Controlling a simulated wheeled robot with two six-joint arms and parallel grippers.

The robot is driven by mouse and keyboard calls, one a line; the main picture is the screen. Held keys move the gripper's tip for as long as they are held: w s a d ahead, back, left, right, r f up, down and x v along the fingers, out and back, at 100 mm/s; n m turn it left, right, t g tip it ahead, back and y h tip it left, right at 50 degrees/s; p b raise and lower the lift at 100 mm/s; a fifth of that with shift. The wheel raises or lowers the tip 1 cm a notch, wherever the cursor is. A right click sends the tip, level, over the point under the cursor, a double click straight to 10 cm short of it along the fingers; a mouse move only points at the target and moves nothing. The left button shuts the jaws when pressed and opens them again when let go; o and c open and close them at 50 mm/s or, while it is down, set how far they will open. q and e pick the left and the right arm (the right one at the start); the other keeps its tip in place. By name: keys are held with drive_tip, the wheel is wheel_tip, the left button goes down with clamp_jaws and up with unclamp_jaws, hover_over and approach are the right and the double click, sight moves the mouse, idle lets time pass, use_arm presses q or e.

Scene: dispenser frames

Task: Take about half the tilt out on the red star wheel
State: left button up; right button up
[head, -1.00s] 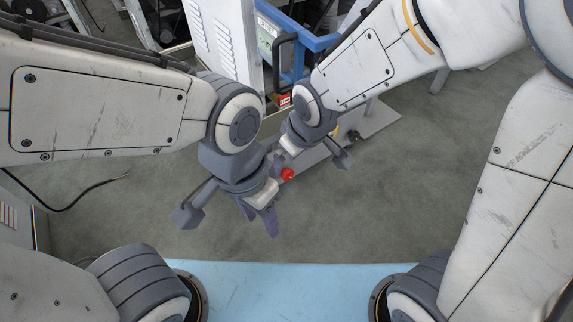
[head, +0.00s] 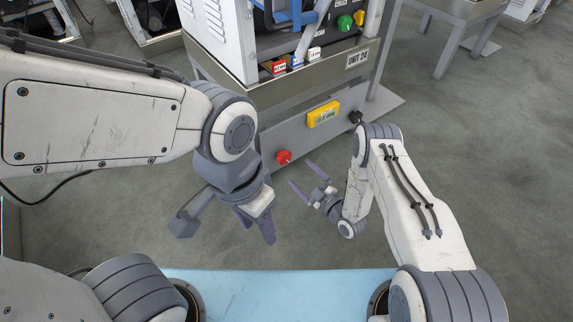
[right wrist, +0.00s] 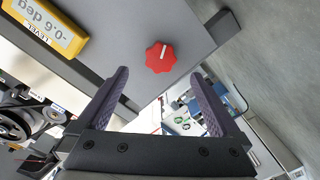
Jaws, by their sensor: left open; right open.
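The red star wheel (head: 284,157) sits low on the grey front panel of the machine frame. In the right wrist view the wheel (right wrist: 160,57) has a white mark near its top and lies ahead of my open fingertips. My right gripper (head: 299,176) is open and empty, just right of and below the wheel in the head view, apart from it. A yellow level display (head: 324,114) is on the same panel; in the right wrist view (right wrist: 48,24) it reads -0.6 deg. My left gripper (head: 254,224) is open and empty, below and left of the wheel.
A black knob (head: 356,117) is at the panel's right end. Red, blue and white labelled blocks (head: 293,61) sit on the ledge above, by the UNIT 24 plate (head: 357,59). Green and yellow knobs (head: 345,22) are higher up. The grey floor (head: 480,180) at right is clear.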

sight(287, 160)
drive_tip(key=shift+t, duration=0.3)
drive_tip(key=b+x, duration=0.2)
drive_tip(key=x, duration=0.1)
drive_tip(key=b+x, duration=0.2)
drive_tip(key=x, duration=0.1)
drive_tip(key=f+b+x, duration=0.1)
drive_tip(key=b+x, duration=0.1)
drive_tip(key=x, duration=0.1)
drive_tip(key=shift+s, duration=0.1)
drive_tip(key=shift+w+a+r, duration=0.15)
drive_tip(key=shift+w, duration=0.1)
drive_tip(key=c, duration=1.4)
drive_tip(key=shift+o, duration=0.3)
drive_tip(key=shift+r+m, duration=0.1)
drive_tip(key=shift+m, duration=0.2)
